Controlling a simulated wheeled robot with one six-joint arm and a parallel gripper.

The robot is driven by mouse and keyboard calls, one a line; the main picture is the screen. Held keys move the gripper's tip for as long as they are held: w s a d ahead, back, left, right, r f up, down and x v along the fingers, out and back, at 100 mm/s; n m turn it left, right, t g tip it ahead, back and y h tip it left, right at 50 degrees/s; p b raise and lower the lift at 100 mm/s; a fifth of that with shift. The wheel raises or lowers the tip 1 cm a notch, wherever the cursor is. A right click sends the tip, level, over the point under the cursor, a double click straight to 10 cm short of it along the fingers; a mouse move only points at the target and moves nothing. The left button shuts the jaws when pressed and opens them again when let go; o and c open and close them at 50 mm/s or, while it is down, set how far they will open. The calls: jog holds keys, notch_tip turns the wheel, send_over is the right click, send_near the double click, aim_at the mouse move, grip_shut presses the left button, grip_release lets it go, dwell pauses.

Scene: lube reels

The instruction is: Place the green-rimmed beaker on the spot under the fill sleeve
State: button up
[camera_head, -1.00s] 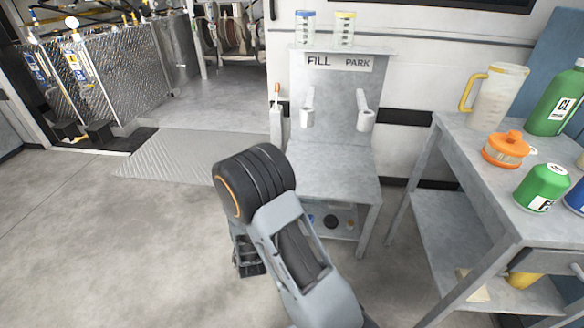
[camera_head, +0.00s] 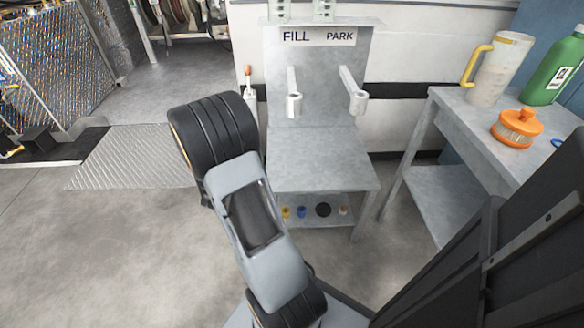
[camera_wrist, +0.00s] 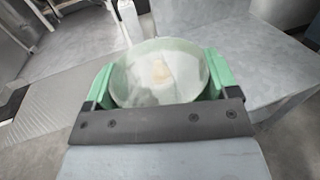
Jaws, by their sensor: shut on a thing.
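In the wrist view a clear round beaker (camera_wrist: 158,72) with a pale green rim sits between the green fingers of my gripper (camera_wrist: 160,85), which is shut on it. In the head view my arm hides the gripper and the beaker. The grey stand (camera_head: 318,155) has a FILL sign on the left and a PARK sign on the right. The fill sleeve (camera_head: 294,104) sticks out under FILL, and the park sleeve (camera_head: 358,102) under PARK. The stand's surface below both sleeves looks bare. I cannot make out a marked spot there.
A grey side table at right holds a jug (camera_head: 499,70) with a yellow handle, an orange-lidded jar (camera_head: 517,127) and a green bottle (camera_head: 560,68). Small coloured items sit on the stand's lower shelf. A ribbed ramp (camera_head: 135,157) lies at left.

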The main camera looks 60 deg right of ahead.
jog(key=s+d+r+m+g, duration=0.3)
jog(key=s+d+m+g, duration=0.3)
jog(key=s+d+g, duration=0.45)
jog(key=w+d+f+t+b, duration=0.1)
jog(key=w+d+f+b, duration=0.4)
jog(key=d+f+b, duration=0.3)
jog(key=shift+d+f+h, duration=0.4)
jog(key=shift+d+f, duration=1.15)
jog(key=shift+f, duration=0.8)
jog(key=shift+w+f+t, duration=0.1)
jog(key=shift+t, duration=0.15)
jog(key=shift+f+b, duration=0.15)
jog(key=shift+b, duration=0.15)
jog(key=o, duration=1.1)
